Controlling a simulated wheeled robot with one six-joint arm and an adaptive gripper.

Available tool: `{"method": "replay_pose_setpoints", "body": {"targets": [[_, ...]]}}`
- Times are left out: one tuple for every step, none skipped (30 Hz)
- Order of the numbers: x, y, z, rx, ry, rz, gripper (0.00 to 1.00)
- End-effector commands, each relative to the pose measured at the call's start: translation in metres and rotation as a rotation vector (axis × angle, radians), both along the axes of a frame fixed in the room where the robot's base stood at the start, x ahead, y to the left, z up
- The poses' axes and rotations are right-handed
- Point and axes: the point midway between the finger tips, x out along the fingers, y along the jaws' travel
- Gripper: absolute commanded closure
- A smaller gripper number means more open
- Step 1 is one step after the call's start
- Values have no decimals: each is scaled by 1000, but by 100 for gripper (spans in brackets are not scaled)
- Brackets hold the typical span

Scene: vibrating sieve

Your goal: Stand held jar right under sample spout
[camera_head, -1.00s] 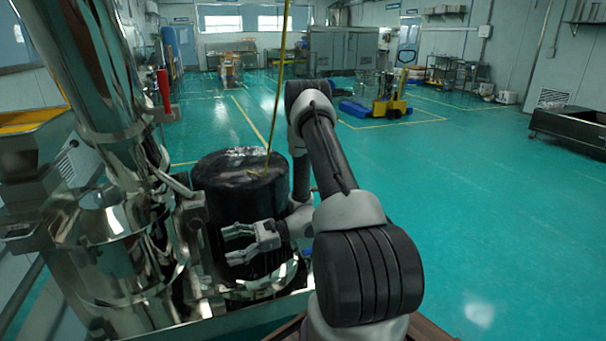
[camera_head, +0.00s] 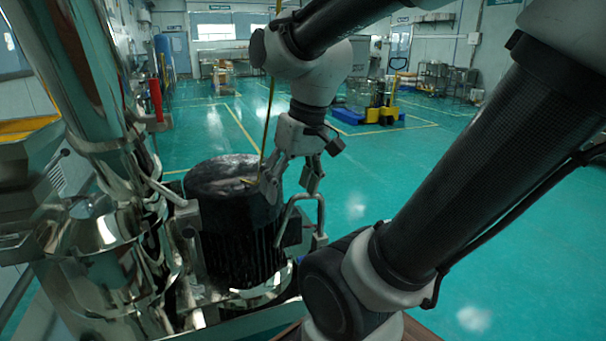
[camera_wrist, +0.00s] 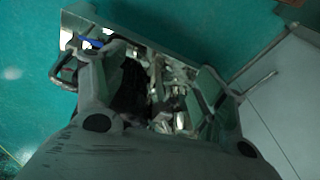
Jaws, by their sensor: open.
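My gripper (camera_head: 293,183) points down beside the black ribbed motor in the head view, to the right of its top. Its fingers are apart and I see nothing held between them. The spread fingers also show in the wrist view (camera_wrist: 150,75), with dark and shiny machine parts beyond them. I cannot make out a jar in either view. I cannot pick out the sample spout for certain. A polished steel sieve machine (camera_head: 115,215) stands at the left.
The black motor (camera_head: 235,215) stands close beside my gripper. A bent metal tube (camera_head: 301,199) rises just below and right of the fingers. Open green floor (camera_head: 460,210) lies to the right; a yellow-blue pallet truck (camera_head: 382,110) stands farther back.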

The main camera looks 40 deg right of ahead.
Motion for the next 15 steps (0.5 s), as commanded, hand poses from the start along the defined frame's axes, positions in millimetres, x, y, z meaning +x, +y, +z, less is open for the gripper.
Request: {"method": "replay_pose_setpoints", "body": {"targets": [[-6, -5, 7, -39, -52, 25, 29], [-8, -8, 10, -62, -78, 36, 29], [-11, -11, 14, -87, -108, 50, 29], [-12, -13, 16, -102, -125, 58, 29], [-14, -15, 17, -115, -140, 65, 29], [-15, -17, 19, -127, -155, 71, 29], [-15, -18, 20, -134, -164, 74, 29], [-16, -19, 21, -140, -170, 77, 29], [-16, -20, 22, -144, -174, 78, 29], [-16, -20, 22, -146, -175, 79, 29], [-16, -20, 22, -146, -175, 80, 29], [-16, -20, 22, -146, -175, 79, 29], [-16, -20, 22, -146, -174, 79, 29], [-16, -20, 22, -145, -174, 79, 29], [-16, -20, 22, -145, -174, 79, 29]]}}
